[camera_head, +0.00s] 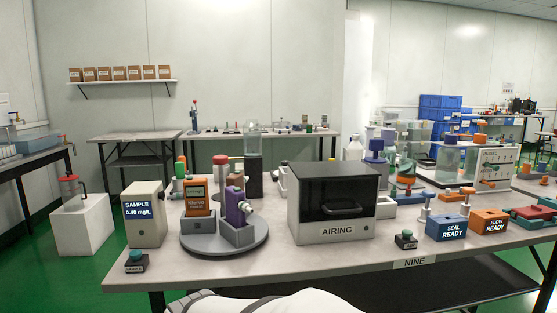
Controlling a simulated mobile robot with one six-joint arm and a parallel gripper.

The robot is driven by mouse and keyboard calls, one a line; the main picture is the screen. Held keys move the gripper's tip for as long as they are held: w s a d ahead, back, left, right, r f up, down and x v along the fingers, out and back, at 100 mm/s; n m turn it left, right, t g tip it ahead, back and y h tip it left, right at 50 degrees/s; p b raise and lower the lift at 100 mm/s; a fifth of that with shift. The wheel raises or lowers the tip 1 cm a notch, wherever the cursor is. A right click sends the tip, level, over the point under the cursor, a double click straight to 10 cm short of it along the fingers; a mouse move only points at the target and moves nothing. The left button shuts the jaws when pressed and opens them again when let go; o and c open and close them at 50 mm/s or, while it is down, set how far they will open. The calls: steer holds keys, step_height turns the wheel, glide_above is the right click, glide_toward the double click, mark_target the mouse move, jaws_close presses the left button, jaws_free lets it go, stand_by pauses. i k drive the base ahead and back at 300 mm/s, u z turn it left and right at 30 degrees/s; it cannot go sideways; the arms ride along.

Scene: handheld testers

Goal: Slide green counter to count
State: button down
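I cannot pick out a green counter or a place marked count for sure. A round grey stand (225,246) on the near table holds an orange tester (198,204) with a small greenish screen and a purple tester (237,207), both upright in grey holders. Tiny green things stand on the far back table, too small to identify. A white rounded part of my own arm shows at the bottom edge. My gripper's fingers are not in view.
The near table (390,262), labelled NINE, also bears a SAMPLE box (145,215), an AIRING box (335,205), a blue SEAL READY block (447,227) and an orange FLOW READY block (489,221). Small buttons sit near its front edge. Bare tabletop lies along the front.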

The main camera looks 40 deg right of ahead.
mark_target(495, 168)
steer(key=z, duration=0.45)
steer(key=k, duration=0.15)
steer(key=z, duration=3.4)
steer(key=k, duration=1.1)
steer(key=u, duration=1)
steer(key=i, duration=1.05)
